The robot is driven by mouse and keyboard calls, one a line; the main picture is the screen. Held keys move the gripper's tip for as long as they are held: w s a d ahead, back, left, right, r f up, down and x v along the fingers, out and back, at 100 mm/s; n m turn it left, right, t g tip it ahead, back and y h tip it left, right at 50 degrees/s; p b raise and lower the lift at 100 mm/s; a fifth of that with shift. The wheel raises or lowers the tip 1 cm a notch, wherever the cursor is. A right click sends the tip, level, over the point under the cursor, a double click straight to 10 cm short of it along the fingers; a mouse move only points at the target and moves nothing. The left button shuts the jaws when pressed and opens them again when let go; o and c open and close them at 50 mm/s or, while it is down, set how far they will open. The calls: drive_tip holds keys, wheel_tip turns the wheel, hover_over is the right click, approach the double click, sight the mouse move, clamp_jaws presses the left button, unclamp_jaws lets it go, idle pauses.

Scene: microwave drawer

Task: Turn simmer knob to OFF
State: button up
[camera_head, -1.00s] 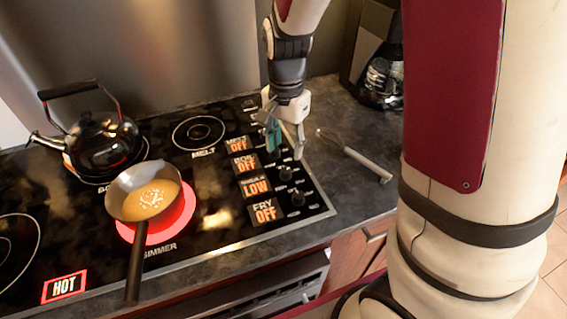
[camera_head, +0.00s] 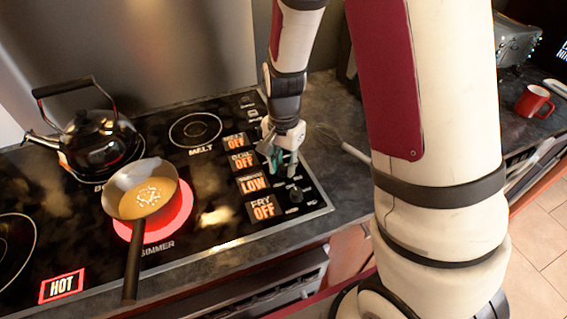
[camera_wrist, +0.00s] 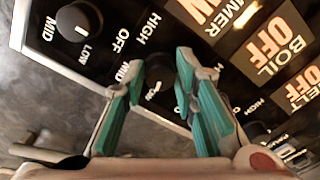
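The simmer knob (camera_wrist: 158,84) is a dark round knob, partly hidden between my fingertips in the wrist view. My gripper (camera_wrist: 162,74) has teal-padded fingers spread apart, one on each side of this knob; I cannot tell whether they touch it. In the head view my gripper (camera_head: 281,163) is over the knob panel at the stove's right, and it hides the simmer knob. The simmer display (camera_head: 253,183) reads LOW. The simmer burner (camera_head: 184,211) glows red under a saucepan (camera_head: 140,180) with yellowish contents.
The fry knob (camera_head: 296,194) stands close to my gripper and also shows in the wrist view (camera_wrist: 79,21). The fry, boil and melt displays read OFF. A black kettle (camera_head: 97,140) is at the back left. A whisk (camera_head: 345,150) lies on the counter to the right.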

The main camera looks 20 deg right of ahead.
clamp_jaws()
drive_tip(key=shift+n, duration=0.3)
drive_tip(key=n, duration=0.5)
drive_tip(key=shift+n, duration=0.3)
drive_tip(key=n, duration=0.3)
drive_tip(key=shift+r+p, duration=0.1)
drive_tip(key=shift+p, duration=0.25)
drive_tip(key=n, duration=0.4)
drive_tip(key=shift+n+p, duration=0.3)
drive_tip(key=shift+p, duration=0.05)
drive_tip(key=o, duration=0.7)
unclamp_jaws()
